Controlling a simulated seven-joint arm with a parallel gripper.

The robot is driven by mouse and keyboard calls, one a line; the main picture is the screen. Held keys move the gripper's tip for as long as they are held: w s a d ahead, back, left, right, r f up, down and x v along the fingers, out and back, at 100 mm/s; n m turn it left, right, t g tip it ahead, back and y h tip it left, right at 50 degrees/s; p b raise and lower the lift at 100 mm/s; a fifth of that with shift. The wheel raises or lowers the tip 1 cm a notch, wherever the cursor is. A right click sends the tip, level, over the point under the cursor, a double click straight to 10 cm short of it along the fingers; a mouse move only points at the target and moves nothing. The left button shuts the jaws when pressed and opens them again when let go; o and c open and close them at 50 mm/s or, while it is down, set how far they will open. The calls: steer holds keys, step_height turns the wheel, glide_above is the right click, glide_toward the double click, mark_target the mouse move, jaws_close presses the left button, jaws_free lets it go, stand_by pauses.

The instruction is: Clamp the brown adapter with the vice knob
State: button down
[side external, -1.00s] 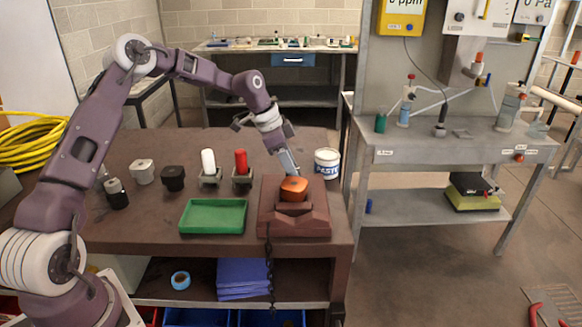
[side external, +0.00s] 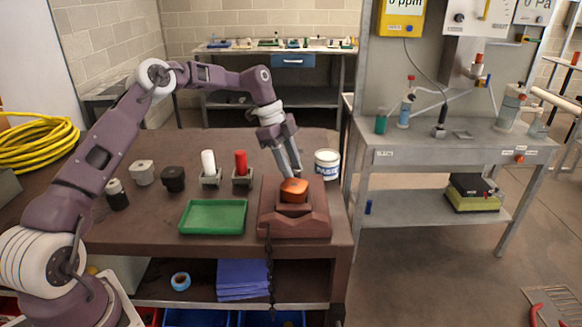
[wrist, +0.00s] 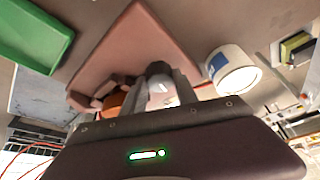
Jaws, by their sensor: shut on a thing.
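The brown adapter (side external: 294,185) is orange-brown and sits in the dark red vice (side external: 294,222) at the table's right front. In the wrist view the adapter (wrist: 114,104) shows left of my fingers, partly hidden by the gripper body. My gripper (side external: 296,172) comes down from above at the far side of the vice, just behind the adapter. In the wrist view my fingers (wrist: 160,82) are shut on a dark rounded part, seemingly the vice knob (wrist: 158,69). The side view hides the knob, and I cannot tell how tightly the vice jaws press the adapter.
A white paste tin (side external: 327,163) stands close right of the vice. A green tray (side external: 213,216) lies to the left. White (side external: 209,163) and red (side external: 241,163) cylinders stand in holders behind the tray. Grey and black fittings (side external: 173,178) stand further left.

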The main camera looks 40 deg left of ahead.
stand_by(0.4)
steer(key=c, duration=0.9)
jaws_free()
steer(key=shift+c, duration=0.2)
steer(key=w+v, duration=0.1)
steer(key=v, duration=0.6)
steer(key=s+d+r+n+y, duration=0.4)
steer(key=s+d+r+n, duration=0.1)
steer(key=s+d+r, duration=0.8)
steer(key=s+f+n+t, duration=0.2)
steer(key=s+n, duration=0.3)
steer(key=s, duration=0.8)
steer(key=s+f+n+t, duration=0.1)
steer(key=s+n, duration=0.3)
steer(key=s, duration=0.8)
steer(key=shift+s+d+f+n+t, duration=0.2)
steer(key=shift+s+f+n+t, duration=0.2)
steer(key=shift+t, duration=0.2)
